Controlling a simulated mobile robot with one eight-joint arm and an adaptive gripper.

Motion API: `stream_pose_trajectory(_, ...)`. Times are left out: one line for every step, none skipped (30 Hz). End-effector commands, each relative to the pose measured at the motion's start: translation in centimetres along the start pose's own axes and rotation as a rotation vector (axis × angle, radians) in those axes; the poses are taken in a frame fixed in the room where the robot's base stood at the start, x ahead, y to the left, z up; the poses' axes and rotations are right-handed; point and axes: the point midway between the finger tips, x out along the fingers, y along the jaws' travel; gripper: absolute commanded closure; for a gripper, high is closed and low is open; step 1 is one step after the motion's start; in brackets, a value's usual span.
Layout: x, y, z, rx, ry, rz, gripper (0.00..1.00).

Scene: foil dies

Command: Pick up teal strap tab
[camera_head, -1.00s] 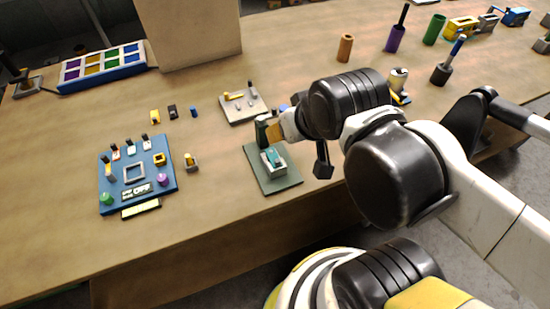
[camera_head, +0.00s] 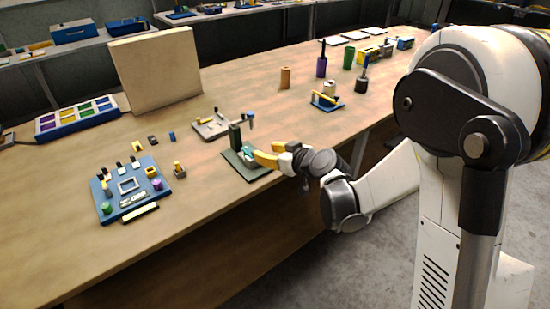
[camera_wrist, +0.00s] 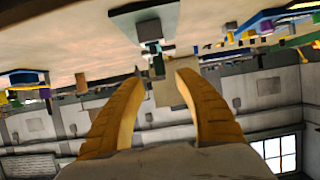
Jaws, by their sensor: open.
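The teal strap tab (camera_head: 246,152) is a small teal piece on a pale holder, on a dark green plate (camera_head: 236,164) near the table's front edge. A dark green upright block (camera_head: 235,137) stands behind it on the same plate. My gripper (camera_head: 262,157) has yellow fingers that reach in from the right, beside the tab. In the wrist view the scene looks upside down; the fingers (camera_wrist: 155,85) are spread with nothing between them. A small teal piece (camera_wrist: 152,46) shows beyond the fingertips, below the plate; contact is not visible.
A blue board (camera_head: 112,205) with several small parts lies to the left on the table (camera_head: 80,250). A grey tray (camera_head: 203,131) with pegs lies behind the plate. A large beige box (camera_head: 150,75) and an orange cylinder (camera_head: 285,78) stand farther back. Bare table lies front left.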

Motion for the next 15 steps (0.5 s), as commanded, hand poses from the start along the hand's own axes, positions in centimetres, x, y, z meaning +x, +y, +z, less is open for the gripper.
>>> stream_pose_trajectory(0.6,0.0,0.3,-0.003,0.009,-0.003,0.6)
stream_pose_trajectory(0.8,0.0,0.4,-0.006,0.013,-0.004,0.6)
stream_pose_trajectory(1.1,0.0,0.5,-0.009,0.016,-0.004,0.6)
stream_pose_trajectory(1.3,0.0,0.6,-0.01,0.018,-0.005,0.6)
stream_pose_trajectory(1.6,0.0,0.6,-0.01,0.018,-0.005,0.6)
stream_pose_trajectory(2.0,0.0,0.6,-0.011,0.018,-0.006,0.6)
stream_pose_trajectory(2.4,0.0,0.7,-0.01,0.018,-0.006,0.6)
stream_pose_trajectory(2.9,0.0,0.7,-0.01,0.018,-0.006,0.6)
stream_pose_trajectory(3.5,0.0,0.7,-0.009,0.018,-0.005,0.6)
stream_pose_trajectory(4.1,0.0,0.7,-0.01,0.018,-0.005,0.6)
stream_pose_trajectory(4.6,0.0,0.7,-0.01,0.018,-0.005,0.6)
stream_pose_trajectory(5.3,0.0,0.7,-0.011,0.017,-0.006,0.6)
stream_pose_trajectory(5.7,0.0,0.7,-0.01,0.017,-0.006,0.6)
stream_pose_trajectory(6.1,0.0,0.7,-0.009,0.017,-0.005,0.6)
stream_pose_trajectory(6.4,0.0,0.7,-0.009,0.017,-0.005,0.6)
